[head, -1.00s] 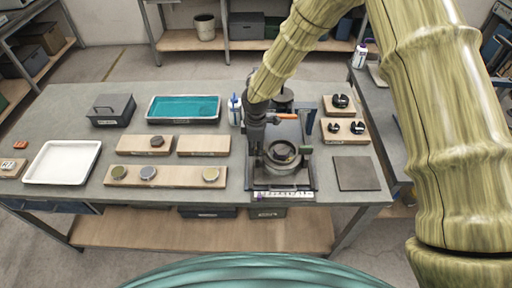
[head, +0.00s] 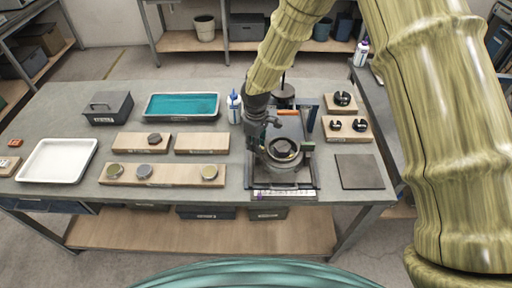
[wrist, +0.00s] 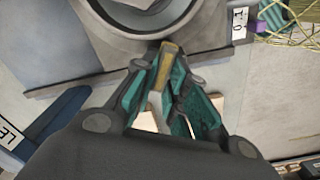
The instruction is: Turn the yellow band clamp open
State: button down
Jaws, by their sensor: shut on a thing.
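The yellow band clamp shows as a short yellow lever (wrist: 170,50) at the edge of a round grey ring (wrist: 150,20) in the wrist view. My gripper (wrist: 163,78) is shut on this lever, with its teal-padded fingers on either side of it. In the head view the ring (head: 283,150) sits on a dark fixture on the bench, and my gripper (head: 256,146) is at its left side. The lever is hidden there behind my gripper and wrist.
The fixture stands on a grey bench (head: 215,215). A white-and-blue bottle (head: 234,107) is behind it to the left. Wooden blocks with black knobs (head: 346,129) and a dark flat plate (head: 358,171) are to its right. Boards with round discs (head: 160,174) lie to the left.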

jog(key=m+b, duration=0.1)
jog(key=m, duration=0.2)
jog(key=m+b, duration=0.1)
jog(key=m, duration=0.2)
jog(key=shift+w+d+m, duration=0.15)
jog(key=shift+w+m, duration=0.05)
jog(key=shift+m, duration=0.1)
jog(key=m+b, duration=0.1)
jog(key=m, duration=0.4)
jog(key=shift+d, duration=0.1)
jog(key=shift+m, duration=0.4)
jog(key=c, duration=1.4)
grip_release()
jog(key=shift+c, duration=0.2)
jog(key=shift+r, duration=0.15)
jog(key=shift+r, duration=3.9)
